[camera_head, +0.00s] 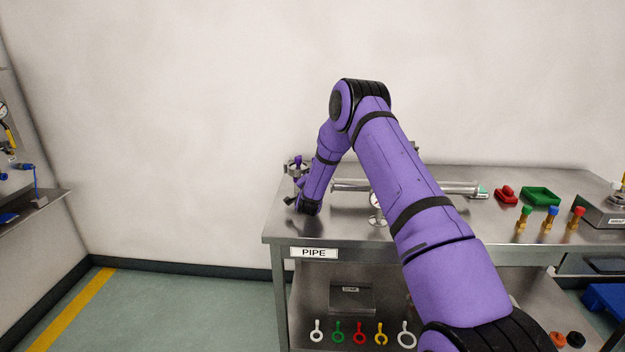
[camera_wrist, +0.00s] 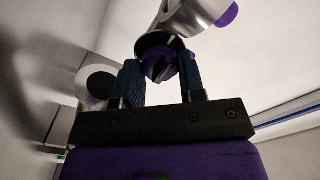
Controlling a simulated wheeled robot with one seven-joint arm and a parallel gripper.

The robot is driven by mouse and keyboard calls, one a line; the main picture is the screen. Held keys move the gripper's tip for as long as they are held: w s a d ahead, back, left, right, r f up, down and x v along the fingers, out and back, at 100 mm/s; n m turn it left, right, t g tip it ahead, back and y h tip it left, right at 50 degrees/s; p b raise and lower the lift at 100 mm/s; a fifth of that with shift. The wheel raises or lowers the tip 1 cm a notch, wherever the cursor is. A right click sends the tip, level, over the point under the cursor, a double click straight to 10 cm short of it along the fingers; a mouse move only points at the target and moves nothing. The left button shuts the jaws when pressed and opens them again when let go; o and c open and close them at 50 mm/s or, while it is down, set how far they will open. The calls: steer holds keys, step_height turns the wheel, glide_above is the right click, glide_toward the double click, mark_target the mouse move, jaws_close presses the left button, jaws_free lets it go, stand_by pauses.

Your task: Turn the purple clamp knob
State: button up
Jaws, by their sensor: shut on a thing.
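The purple clamp knob (camera_wrist: 158,66) shows in the wrist view between the two dark fingers of my gripper (camera_wrist: 159,60). The fingers are shut on it, one on each side. A dark, rounded part and a silver metal cylinder (camera_wrist: 190,22) lie just beyond the knob, and another purple piece (camera_wrist: 229,15) is at the cylinder's far side. In the head view, my purple arm reaches to the left end of the metal pipe (camera_head: 352,186) on the bench, where the clamp is. My wrist and arm hide much of that spot.
The steel bench (camera_head: 285,228) carries a round gauge (camera_head: 377,199) by the pipe, a red part (camera_head: 507,194), a green tray (camera_head: 541,196) and several small coloured-top fittings at the right. Coloured wrenches hang below. The floor left of the bench is clear.

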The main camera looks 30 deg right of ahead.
stand_by(0.4)
steer(key=o, duration=0.9)
steer(key=shift+o, duration=0.2)
steer(key=shift+s, duration=0.1)
steer(key=v, duration=1)
steer(key=shift+s+a, duration=0.25)
